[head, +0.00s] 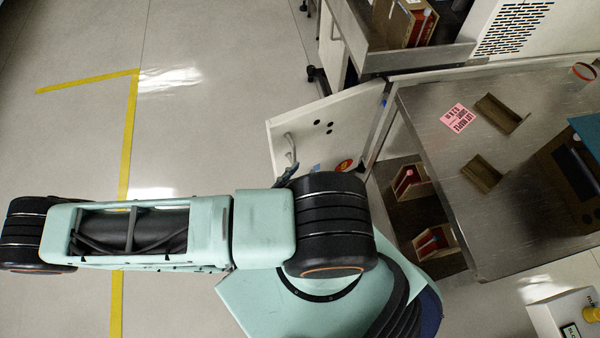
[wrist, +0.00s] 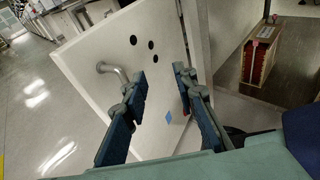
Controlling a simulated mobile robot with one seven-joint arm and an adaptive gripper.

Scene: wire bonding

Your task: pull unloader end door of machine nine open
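The white end door (head: 335,120) stands swung out at an angle from the machine's side, with an open space with shelves beside it. Its grey bar handle (head: 291,150) is on the outer part of its face. In the wrist view the door (wrist: 90,60) fills the middle, with three black dots and a blue diamond mark. The bent handle (wrist: 113,72) lies just left of my left finger. My gripper (wrist: 160,84) is open, its two fingers apart in front of the door face, with nothing between them. In the head view my arm mostly hides it.
A steel table top (head: 430,110) with brown trays and a pink note is at the right. Red-and-brown magazines (head: 408,180) sit in the open bay below it. Another bench (head: 360,35) stands behind the door. The floor at the left, with yellow tape (head: 130,130), is clear.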

